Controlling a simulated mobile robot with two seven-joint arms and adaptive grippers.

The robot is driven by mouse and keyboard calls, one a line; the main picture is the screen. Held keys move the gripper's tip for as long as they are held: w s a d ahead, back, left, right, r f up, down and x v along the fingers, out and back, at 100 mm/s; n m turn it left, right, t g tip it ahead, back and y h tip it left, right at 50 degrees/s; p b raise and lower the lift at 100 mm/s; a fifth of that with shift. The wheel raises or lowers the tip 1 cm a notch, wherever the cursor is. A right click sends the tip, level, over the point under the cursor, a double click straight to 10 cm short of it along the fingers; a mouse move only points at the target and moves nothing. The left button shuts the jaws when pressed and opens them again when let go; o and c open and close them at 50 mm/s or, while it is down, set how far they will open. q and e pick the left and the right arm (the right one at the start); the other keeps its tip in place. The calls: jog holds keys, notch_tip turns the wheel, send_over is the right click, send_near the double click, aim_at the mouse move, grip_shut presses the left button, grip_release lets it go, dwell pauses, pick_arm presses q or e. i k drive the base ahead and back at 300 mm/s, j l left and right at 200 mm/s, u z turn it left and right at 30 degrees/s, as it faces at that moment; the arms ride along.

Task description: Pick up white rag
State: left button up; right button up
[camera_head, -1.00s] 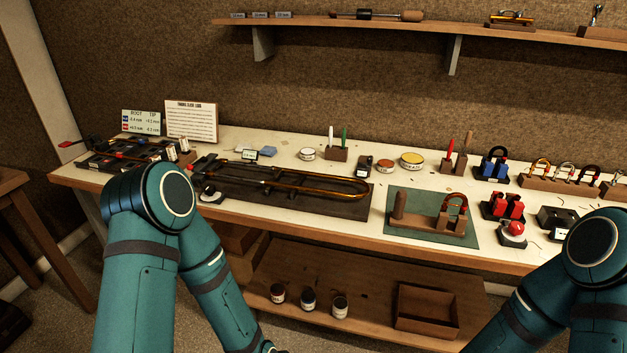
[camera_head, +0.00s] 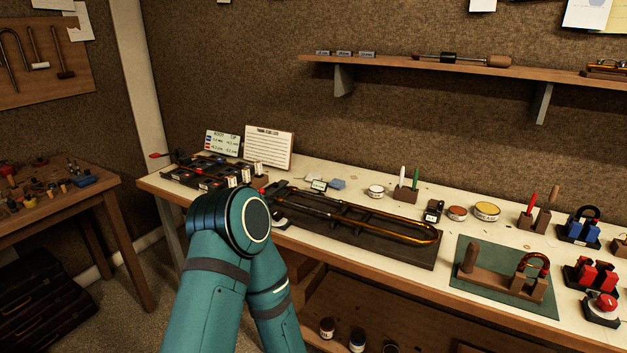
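I cannot make out a white rag anywhere in the head view. A small flat blue piece (camera_head: 338,184), perhaps a cloth or pad, lies at the back of the workbench (camera_head: 300,175). The elbow of my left arm stands in front of the bench and hides part of its front left edge. My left gripper is out of the picture, and so are my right arm and gripper.
A brass slide (camera_head: 380,222) lies on a dark board (camera_head: 405,251) on the bench. A green mat (camera_head: 475,283) holds a wooden stand. Black trays (camera_head: 205,172) sit at the far left end. A side table (camera_head: 55,207) with small tools stands left. A wall shelf (camera_head: 430,67) hangs above.

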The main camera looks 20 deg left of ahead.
aim_at(312, 175)
jog(key=j+z, duration=0.15)
jog(key=z, duration=0.55)
jog(key=k+j+z, duration=0.2)
jog(key=j+z, duration=0.25)
jog(key=j, duration=0.2)
jog(key=k+j+z, duration=0.3)
jog(key=j, duration=0.2)
jog(key=k+j+z, duration=0.15)
jog(key=j, duration=0.2)
jog(key=k+j+z, duration=0.1)
jog(key=k+j, duration=0.35)
jog(key=j, duration=0.15)
jog(key=k+j+z, duration=0.1)
jog(key=k+j, duration=0.2)
jog(key=j, duration=0.2)
